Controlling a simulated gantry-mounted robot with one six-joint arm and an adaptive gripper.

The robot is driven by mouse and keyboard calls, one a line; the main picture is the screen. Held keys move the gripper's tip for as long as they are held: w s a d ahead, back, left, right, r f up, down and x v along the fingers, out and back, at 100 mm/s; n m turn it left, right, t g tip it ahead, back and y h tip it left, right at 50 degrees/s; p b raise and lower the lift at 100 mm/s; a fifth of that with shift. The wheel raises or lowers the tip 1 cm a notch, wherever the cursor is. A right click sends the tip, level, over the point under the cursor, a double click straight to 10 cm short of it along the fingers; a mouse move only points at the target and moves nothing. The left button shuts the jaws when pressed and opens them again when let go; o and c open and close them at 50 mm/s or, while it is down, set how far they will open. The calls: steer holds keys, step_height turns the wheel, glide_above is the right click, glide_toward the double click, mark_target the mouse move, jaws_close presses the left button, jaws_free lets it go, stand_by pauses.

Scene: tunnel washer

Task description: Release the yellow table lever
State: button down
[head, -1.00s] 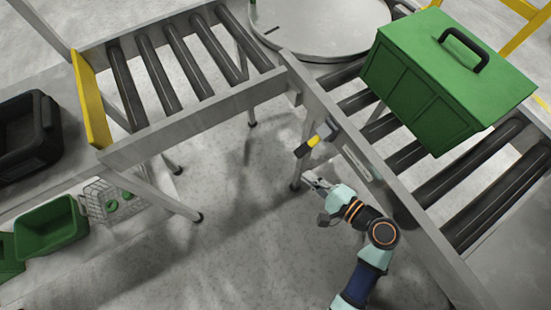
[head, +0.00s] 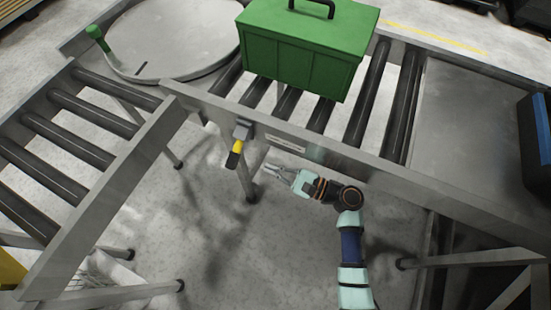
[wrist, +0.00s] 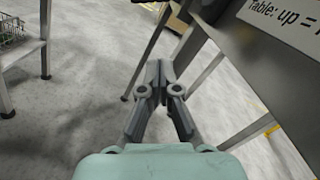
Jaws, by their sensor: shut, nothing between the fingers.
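The yellow table lever (head: 238,147) is a short handle with a yellow band and a dark tip. It hangs down and slightly left from a grey mount on the side rail of the roller conveyor in the head view. My gripper (head: 268,170) is to the right of the lever and slightly lower, apart from it, pointing left. In the wrist view my gripper (wrist: 158,68) is shut and empty. The lever does not show clearly there. A label (wrist: 285,25) reading "Table: up =" is on the rail at the upper right; its end is cut off.
A green toolbox (head: 305,55) with a black handle sits on the rollers above the rail. A round turntable (head: 175,40) with a green-topped post is at upper left. Another roller conveyor (head: 75,130) is at left. Conveyor legs stand on open floor below the lever.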

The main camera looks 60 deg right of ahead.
mark_target(236, 153)
steer(key=w+a+r+b, duration=0.1)
steer(key=w+a+r, duration=0.1)
steer(key=w, duration=0.5)
steer(key=shift+r, duration=0.85)
steer(key=shift+s+a+r, duration=0.1)
